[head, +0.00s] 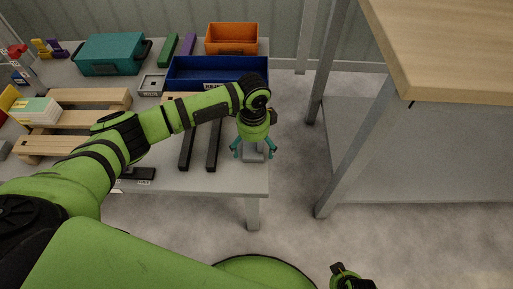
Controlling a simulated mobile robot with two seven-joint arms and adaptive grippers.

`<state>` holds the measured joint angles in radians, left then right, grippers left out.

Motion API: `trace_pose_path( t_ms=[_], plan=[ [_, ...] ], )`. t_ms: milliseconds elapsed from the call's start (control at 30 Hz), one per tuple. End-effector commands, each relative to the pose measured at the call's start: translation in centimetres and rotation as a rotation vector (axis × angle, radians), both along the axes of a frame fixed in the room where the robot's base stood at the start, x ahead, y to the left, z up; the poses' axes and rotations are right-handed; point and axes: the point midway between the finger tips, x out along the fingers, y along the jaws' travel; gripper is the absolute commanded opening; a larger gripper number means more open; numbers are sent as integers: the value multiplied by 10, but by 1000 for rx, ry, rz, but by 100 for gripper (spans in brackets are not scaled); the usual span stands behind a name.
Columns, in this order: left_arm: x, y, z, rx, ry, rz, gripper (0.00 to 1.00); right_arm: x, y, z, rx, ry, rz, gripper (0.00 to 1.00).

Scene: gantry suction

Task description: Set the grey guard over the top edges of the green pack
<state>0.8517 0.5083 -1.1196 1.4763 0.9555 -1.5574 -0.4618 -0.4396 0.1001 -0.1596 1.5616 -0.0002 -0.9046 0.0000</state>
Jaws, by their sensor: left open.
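My left gripper (254,152) is open, its teal fingers pointing down on either side of a small grey piece (252,157) near the right front corner of the table. I cannot tell whether the fingers touch it, and the wrist hides part of it. This piece may be the grey guard; a grey open frame (152,84) also lies further back. A pale stack with green sides (38,111) sits on the wooden pallet at the left and may be the green pack. A green bar (168,45) stands at the back.
A blue bin (217,70), an orange bin (232,38), a teal case (110,52) and a purple bar (188,43) occupy the table's back. Dark rails (214,146) lie left of the gripper. A wood-topped bench (440,45) stands right, across a floor gap.

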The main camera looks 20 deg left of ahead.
Motion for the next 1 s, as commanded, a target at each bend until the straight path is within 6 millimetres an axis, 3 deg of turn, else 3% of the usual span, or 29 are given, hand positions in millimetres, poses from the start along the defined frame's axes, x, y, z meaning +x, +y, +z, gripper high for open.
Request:
trace_pose_path(
  t_ms=[267, 300, 400, 433, 833, 1000],
  plan=[
    [0, 0, -6, -1, -1, -2, 98, 0, 0, 3, -1, 4, -1, 0],
    [0, -1, -6, -1, -1, -2, 94, 0, 0, 3, -1, 4, -1, 0],
    [0, -1, -6, -1, -1, -2, 57, 0, 0, 3, -1, 4, -1, 0],
    [0, -1, -6, -1, -1, -2, 50, 0, 0, 3, -1, 4, -1, 0],
    [0, -1, -5, -1, 0, -1, 48, 0, 0, 3, -1, 4, -1, 0],
    [0, -1, 5, -2, -2, -1, 48, 0, 0, 4, 1, -2, -1, 0]
  ],
)
